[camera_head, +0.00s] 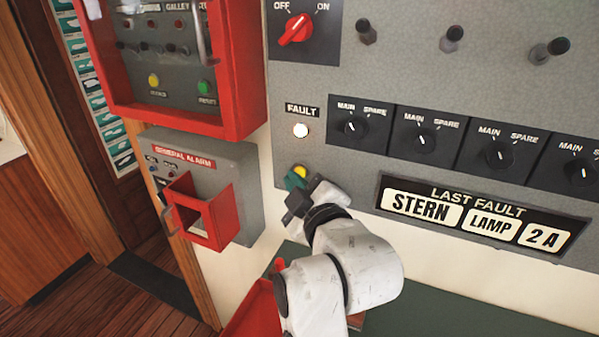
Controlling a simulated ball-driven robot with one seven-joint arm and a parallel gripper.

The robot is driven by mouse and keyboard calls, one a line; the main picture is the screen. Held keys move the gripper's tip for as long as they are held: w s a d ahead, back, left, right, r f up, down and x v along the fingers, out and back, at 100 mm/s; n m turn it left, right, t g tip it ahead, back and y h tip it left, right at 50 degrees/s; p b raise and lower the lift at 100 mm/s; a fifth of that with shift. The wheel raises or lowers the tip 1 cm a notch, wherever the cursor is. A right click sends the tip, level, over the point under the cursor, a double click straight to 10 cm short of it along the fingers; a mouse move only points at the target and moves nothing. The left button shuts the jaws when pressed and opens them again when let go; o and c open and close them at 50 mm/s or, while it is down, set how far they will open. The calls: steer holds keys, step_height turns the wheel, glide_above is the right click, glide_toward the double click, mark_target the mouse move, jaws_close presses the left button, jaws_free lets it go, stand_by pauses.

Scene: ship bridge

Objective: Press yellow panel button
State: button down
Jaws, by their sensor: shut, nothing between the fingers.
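A yellow button (300,171) sits on the grey panel below the white FAULT lamp (300,130). Its lower part is hidden behind the tip of my gripper (295,183). My gripper is shut and empty, with greenish fingertips right at the button in the picture. I cannot tell whether the tips touch it or stop just short. Another yellow button (153,80) is inside the red-framed box at upper left, away from my gripper.
Left of my gripper is the GENERAL ALARM box (186,180) with a protruding red cover (212,218). A LAST FAULT display (480,218) reads STERN LAMP 2A. Rotary knobs (421,138) and toggles (452,38) fill the panel. A green surface (450,300) lies below.

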steer(key=shift+w+d, duration=0.2)
steer(key=shift+w, duration=0.2)
stand_by(0.4)
steer(key=shift+s, duration=0.1)
steer(key=shift+s+a, duration=0.3)
steer(key=shift+s, duration=0.4)
steer(key=shift+s+a, duration=0.3)
steer(key=shift+s, duration=0.5)
steer(key=shift+s+a, duration=0.3)
steer(key=shift+s, duration=0.45)
steer(key=shift+s+a, duration=0.3)
steer(key=shift+s, duration=0.5)
